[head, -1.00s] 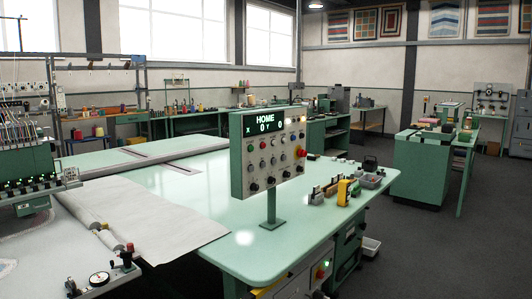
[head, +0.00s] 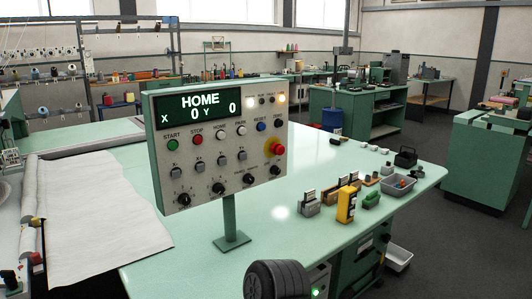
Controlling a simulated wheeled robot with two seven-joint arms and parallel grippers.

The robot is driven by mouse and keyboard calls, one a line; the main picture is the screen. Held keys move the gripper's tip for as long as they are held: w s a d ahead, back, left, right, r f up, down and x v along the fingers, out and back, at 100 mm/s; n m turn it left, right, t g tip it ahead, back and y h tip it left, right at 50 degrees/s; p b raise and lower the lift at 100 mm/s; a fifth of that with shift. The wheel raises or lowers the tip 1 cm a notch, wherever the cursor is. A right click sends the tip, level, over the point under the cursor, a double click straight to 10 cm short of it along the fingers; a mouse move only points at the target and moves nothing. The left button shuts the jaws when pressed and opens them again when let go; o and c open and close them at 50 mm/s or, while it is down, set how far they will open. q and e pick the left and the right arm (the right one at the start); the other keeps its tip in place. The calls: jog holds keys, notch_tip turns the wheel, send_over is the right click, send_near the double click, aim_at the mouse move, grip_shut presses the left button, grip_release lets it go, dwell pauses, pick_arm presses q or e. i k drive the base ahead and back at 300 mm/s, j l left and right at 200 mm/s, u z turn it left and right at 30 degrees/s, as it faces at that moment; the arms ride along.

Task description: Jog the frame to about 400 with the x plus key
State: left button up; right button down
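The control panel (head: 216,150) stands on a post on the green table, facing me. Its display (head: 200,108) reads HOME, X 0, Y 0. Below it is a row of round buttons, with a green START button (head: 172,145) at the left. Under these is a row of small grey square keys (head: 198,165); their labels are too small to read surely. Dark knobs form the bottom row. A red emergency stop button (head: 277,149) is on the panel's right. White cloth (head: 95,225) lies at the left; I cannot make out the frame's edges. Neither gripper is in view.
The green table (head: 180,255) is clear around the panel's foot. To its right stand a yellow device (head: 346,205), small blocks and a grey tray (head: 398,187). Workbenches line the back.

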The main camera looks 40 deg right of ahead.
aim_at(201, 167)
jog(key=l, duration=0.8)
jog(key=i+l+z, duration=0.1)
jog(key=l, duration=0.65)
